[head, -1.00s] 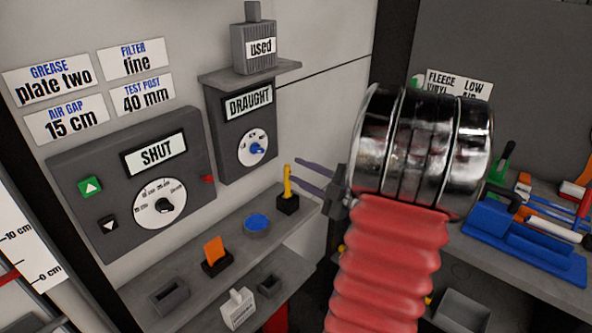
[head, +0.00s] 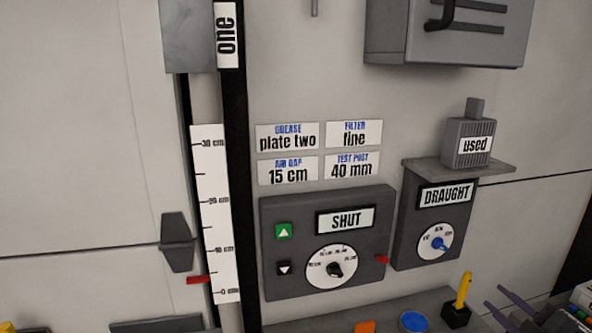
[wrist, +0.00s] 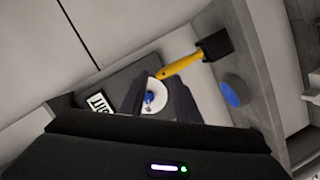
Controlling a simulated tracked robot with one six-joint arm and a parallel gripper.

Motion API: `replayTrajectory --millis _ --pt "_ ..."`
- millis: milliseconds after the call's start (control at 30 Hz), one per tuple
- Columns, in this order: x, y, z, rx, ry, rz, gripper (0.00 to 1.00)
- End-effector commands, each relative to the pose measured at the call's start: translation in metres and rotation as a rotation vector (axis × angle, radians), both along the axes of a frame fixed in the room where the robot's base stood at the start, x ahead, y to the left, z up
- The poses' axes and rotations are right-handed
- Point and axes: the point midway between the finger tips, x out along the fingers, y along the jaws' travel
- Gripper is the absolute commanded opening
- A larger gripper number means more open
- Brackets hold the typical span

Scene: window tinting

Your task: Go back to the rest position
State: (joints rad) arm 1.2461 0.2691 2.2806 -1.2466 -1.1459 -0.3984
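My gripper (head: 494,297) shows at the lower right edge of the head view, just right of the yellow-handled tool (head: 463,290). Its two dark fingers are apart and hold nothing. In the wrist view my gripper (wrist: 158,82) is open, with the draught box's white dial and blue knob (wrist: 149,98) behind the gap. The yellow-handled tool (wrist: 178,66) stands in its black holder (wrist: 214,46) beyond the fingers. Most of my arm is outside the head view.
The wall carries the shut panel (head: 297,212), the draught box (head: 412,225) with a used canister (head: 467,140) on its shelf, and a centimetre scale (head: 208,190). A blue dish (head: 413,321) sits on the bench below.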

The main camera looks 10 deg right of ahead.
Motion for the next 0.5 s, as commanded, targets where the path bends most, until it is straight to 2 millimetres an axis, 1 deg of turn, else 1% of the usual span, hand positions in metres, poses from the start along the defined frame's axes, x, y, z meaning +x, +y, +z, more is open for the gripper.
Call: replayTrajectory --millis 33,100,233,367,500 --pt "-0.005 -0.011 -0.011 0.025 0.035 -0.057 0.3" --pt "-0.014 -0.027 -0.024 0.062 0.082 -0.14 0.3" --pt "-0.034 -0.051 -0.041 0.125 0.158 -0.295 0.3" --pt "-0.05 -0.064 -0.052 0.187 0.224 -0.433 0.3" --pt "-0.065 -0.068 -0.057 0.255 0.285 -0.567 0.3"
